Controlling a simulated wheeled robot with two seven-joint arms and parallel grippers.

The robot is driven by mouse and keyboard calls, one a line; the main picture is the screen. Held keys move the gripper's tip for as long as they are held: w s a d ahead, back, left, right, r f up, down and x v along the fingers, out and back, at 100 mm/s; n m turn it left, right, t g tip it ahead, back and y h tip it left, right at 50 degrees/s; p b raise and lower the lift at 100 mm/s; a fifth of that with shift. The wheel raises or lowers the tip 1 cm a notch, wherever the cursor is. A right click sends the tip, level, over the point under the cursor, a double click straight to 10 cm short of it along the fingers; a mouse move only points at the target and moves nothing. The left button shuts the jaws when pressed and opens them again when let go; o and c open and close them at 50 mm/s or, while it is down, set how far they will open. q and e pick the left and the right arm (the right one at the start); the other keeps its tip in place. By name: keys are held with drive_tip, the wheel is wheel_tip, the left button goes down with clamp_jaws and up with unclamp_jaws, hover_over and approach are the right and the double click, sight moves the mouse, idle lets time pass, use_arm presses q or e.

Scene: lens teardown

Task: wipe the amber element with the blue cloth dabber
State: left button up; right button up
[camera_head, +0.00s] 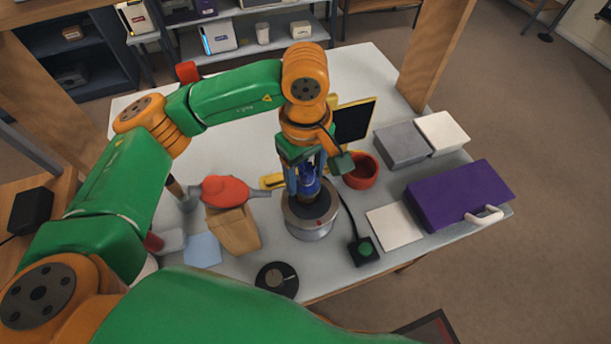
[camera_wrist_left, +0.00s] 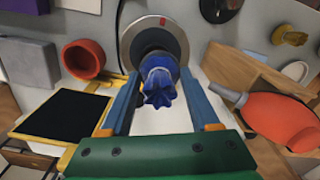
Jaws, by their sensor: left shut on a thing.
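My left gripper (camera_head: 309,188) is above the silver drum with a dark middle (camera_head: 312,227). Its two fingers are shut on a blue piece (camera_head: 305,190), which I take for the blue cloth dabber. The left wrist view shows the blue piece (camera_wrist_left: 158,84), fluted at its near end, between the fingers in front of the drum's dark centre (camera_wrist_left: 155,42). Its far end is hidden, so I cannot tell whether it touches anything inside. I cannot make out the amber element for certain. My right gripper is not in view.
Near the drum are a red-orange cup (camera_head: 361,171), a black panel in a yellow frame (camera_head: 354,122), a green-button box (camera_head: 365,249) and a black disc (camera_head: 277,279). A tan block (camera_head: 234,230) and red tool (camera_head: 224,190) lie left. A purple case (camera_head: 460,193) lies right.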

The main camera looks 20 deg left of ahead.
sight(306, 167)
use_arm(q)
wheel_tip(306, 167, up, 3)
drive_tip(key=shift+s+f+p, duration=0.1)
drive_tip(key=shift+p, duration=0.55)
drive_tip(key=shift+r+p, duration=0.3)
drive_tip(key=shift+r, duration=0.3)
